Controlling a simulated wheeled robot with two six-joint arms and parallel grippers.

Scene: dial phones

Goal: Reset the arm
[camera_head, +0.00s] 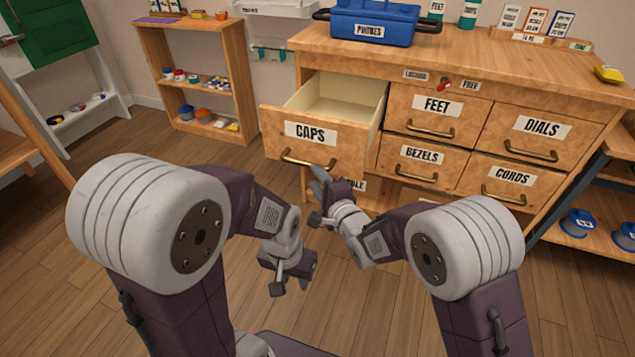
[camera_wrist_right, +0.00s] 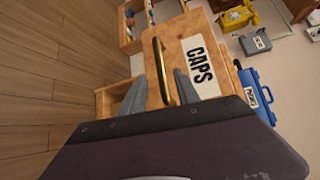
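My right gripper (camera_head: 318,195) is open just in front of the pulled-out CAPS drawer (camera_head: 337,150). In the right wrist view its two fingers (camera_wrist_right: 160,82) are spread, with the drawer's brass handle (camera_wrist_right: 160,70) showing between them. The fingers are not closed on the handle; I cannot tell the exact gap to it. The handle also shows in the head view (camera_head: 307,162). My left gripper (camera_head: 290,286) hangs lower, over the floor, with its fingers apart and nothing between them. The part of the CAPS drawer's inside that shows looks empty.
The wooden cabinet's FEET (camera_head: 436,107), DIALS (camera_head: 542,127), BEZELS (camera_head: 420,155) and CORDS (camera_head: 514,175) drawers are shut. A blue PHONES box (camera_head: 372,22) stands on top. A small shelf (camera_head: 203,75) is at the back left. The wooden floor (camera_head: 365,310) around my grippers is clear.

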